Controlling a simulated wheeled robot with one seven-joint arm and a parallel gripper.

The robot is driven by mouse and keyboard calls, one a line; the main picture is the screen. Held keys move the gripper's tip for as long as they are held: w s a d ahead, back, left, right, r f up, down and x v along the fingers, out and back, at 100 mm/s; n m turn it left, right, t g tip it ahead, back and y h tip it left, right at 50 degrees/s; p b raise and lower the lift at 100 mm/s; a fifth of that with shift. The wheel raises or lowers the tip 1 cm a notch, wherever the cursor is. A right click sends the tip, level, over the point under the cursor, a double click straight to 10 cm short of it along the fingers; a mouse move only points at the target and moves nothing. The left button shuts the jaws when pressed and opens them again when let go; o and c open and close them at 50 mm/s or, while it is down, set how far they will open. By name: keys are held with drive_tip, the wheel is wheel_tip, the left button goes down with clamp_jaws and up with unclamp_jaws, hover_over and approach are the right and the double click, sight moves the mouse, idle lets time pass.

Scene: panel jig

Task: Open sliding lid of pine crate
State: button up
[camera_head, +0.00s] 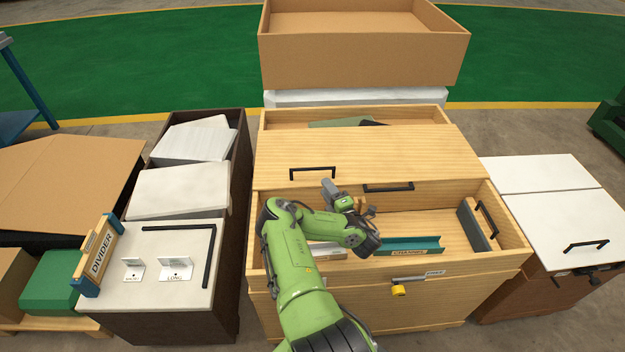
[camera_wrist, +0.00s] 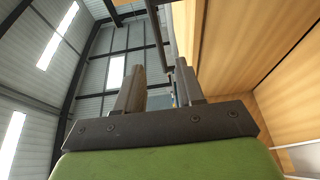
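The pine crate (camera_head: 480,262) stands in the middle of the head view. Its sliding lid (camera_head: 365,148) covers the middle of the top, with the front part and a narrow back strip uncovered. A black bar handle (camera_head: 312,173) is on the lid's left, and another (camera_head: 388,187) is near its front edge. My gripper (camera_head: 335,190) is over the front opening, close to the lid's front edge between the handles. In the wrist view my gripper (camera_wrist: 158,88) has its fingers apart, with a black handle bar (camera_wrist: 157,28) beyond them. Contact with a handle cannot be told.
Inside the front opening lie a teal channel (camera_head: 408,246) and a grey panel (camera_head: 473,225) by the right wall. A dark crate (camera_head: 243,180) stands left, a white-topped cabinet (camera_head: 560,215) right, and a cardboard box (camera_head: 365,60) behind.

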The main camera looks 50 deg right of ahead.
sight(313, 169)
drive_tip(key=b+x, duration=0.3)
drive_tip(key=x, duration=0.7)
drive_tip(key=shift+w+d, duration=0.2)
drive_tip(key=shift+w, duration=0.05)
clamp_jaws()
